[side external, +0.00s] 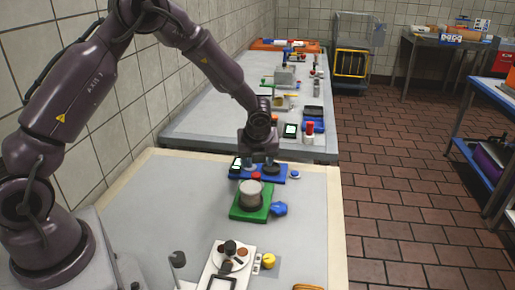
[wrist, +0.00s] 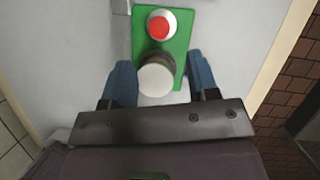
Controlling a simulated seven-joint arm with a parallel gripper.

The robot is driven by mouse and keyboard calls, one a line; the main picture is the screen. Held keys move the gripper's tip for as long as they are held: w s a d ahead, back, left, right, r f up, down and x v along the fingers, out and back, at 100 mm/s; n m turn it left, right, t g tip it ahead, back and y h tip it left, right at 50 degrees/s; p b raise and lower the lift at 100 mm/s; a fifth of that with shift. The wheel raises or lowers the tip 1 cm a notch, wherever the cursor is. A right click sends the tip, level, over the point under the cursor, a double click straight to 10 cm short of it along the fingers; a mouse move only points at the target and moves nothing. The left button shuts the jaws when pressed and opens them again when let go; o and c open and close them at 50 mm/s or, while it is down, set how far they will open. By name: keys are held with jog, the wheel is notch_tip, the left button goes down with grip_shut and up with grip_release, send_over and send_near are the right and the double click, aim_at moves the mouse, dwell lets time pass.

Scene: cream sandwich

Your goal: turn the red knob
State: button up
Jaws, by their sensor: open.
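A red round top (wrist: 160,27) in a pale ring sits on a green plate (wrist: 177,46) in the wrist view. In the side view, a small red part (side external: 256,176) shows just behind a grey cylinder (side external: 251,190) on the green plate (side external: 240,211). The cylinder has a pale top (wrist: 157,80) and lies between my blue fingertips in the wrist view. My gripper (wrist: 159,62) is open, fingers spread either side of the plate, with nothing held. Its height above the cylinder is hard to tell.
A blue board (side external: 282,178) with small parts lies behind the green plate. A blue piece (side external: 279,208) is at its right side. A white panel with a yellow knob (side external: 268,261) is nearer the camera. Bare grey table (side external: 190,200) lies left.

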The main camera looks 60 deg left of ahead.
jog(key=v, duration=0.5)
jog(key=shift+c, duration=0.4)
